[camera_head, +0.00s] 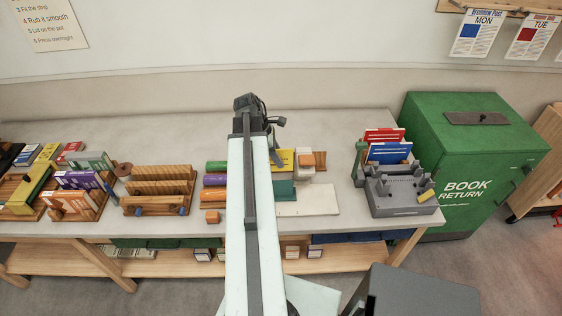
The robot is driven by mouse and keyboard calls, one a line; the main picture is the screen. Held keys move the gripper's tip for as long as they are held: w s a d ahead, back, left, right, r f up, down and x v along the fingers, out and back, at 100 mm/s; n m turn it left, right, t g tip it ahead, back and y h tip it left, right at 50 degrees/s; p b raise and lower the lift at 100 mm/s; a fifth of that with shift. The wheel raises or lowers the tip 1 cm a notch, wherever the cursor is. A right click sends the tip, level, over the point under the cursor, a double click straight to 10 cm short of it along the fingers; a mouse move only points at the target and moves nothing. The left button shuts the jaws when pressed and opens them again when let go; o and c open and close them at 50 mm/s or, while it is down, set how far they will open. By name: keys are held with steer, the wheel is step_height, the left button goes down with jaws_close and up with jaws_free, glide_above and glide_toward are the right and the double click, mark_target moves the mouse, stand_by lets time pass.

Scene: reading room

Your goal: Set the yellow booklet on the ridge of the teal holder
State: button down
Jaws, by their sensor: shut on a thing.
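The yellow booklet (285,158) shows just right of my arm, near the middle of the table, its left part hidden behind the arm. The teal holder (284,188) stands directly below it in the picture, also partly covered by my arm. My gripper (278,146) reaches down at the far end of the arm, at the booklet's upper edge, and is shut on the booklet. The fingertips are small and partly hidden. I cannot tell whether the booklet touches the holder's ridge or hangs above it.
A wooden block (306,160) and a pale board (309,200) lie close on the right. A grey caddy (402,195) stands farther right, before the green book return bin (472,150). Wooden racks (158,190) stand left. The table (335,135) is clear behind.

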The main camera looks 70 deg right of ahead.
steer(key=f+b, duration=0.1)
steer(key=f, duration=0.1)
steer(key=f+b, duration=0.1)
steer(key=f, duration=0.1)
steer(key=shift+s+d, duration=0.1)
steer(key=shift+d, duration=0.1)
steer(key=shift+r, duration=0.25)
step_height(320, 180, down, 4)
steer(key=b, duration=0.4)
steer(key=shift+f, duration=0.25)
steer(key=shift+r, duration=0.1)
steer(key=shift+s+f+b, duration=0.15)
steer(key=shift+f+b, duration=0.3)
steer(key=shift+b, duration=0.15)
